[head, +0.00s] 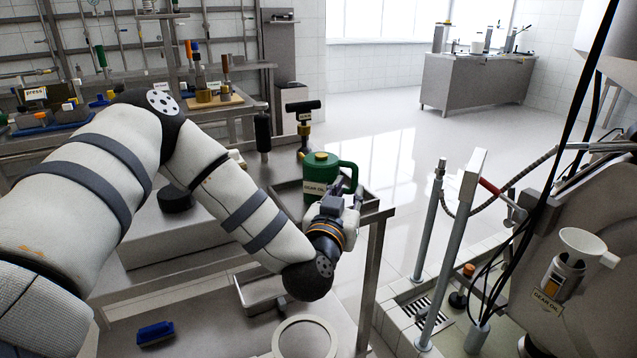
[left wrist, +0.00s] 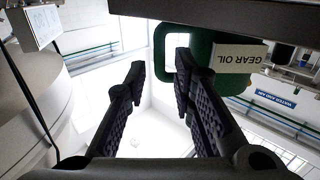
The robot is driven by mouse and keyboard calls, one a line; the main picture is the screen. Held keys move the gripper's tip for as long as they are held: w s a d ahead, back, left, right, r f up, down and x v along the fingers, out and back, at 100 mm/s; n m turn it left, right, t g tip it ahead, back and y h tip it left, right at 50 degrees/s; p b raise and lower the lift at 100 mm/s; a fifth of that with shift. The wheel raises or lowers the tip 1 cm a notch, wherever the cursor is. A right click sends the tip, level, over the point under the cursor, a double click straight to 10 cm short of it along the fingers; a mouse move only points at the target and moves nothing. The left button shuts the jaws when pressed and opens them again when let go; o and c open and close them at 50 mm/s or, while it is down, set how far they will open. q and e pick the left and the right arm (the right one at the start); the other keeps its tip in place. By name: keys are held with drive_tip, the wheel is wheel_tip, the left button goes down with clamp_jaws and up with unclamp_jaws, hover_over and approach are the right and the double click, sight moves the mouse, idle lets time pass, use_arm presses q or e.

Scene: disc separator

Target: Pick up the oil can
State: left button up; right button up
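The oil can (head: 320,168) is green with a cream "GEAR OIL" label and a side handle. In the head view it stands upright at the right end of the bench, on or in a shallow tray (head: 369,200). My left gripper (head: 343,190) is in front of the can, by its handle side, and partly covers its lower right. In the left wrist view the can (left wrist: 203,48) appears inverted at the upper right. My left gripper (left wrist: 160,78) is open there, its right finger overlapping the handle side; I cannot tell whether they touch. My right gripper is out of view.
A black-handled tool (head: 304,118) stands behind the can. A metal pan (head: 262,292), a round ring (head: 304,340) and a blue brush (head: 155,333) are lower down. The machine (head: 590,235) with a white funnel cup (head: 583,245) stands at right.

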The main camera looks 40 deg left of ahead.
sight(354, 180)
use_arm(q)
drive_tip(key=x, duration=0.6)
drive_tip(key=shift+w+a+b, duration=0.1)
drive_tip(key=shift+w+b, duration=0.15)
drive_tip(key=shift+b, duration=0.1)
clamp_jaws()
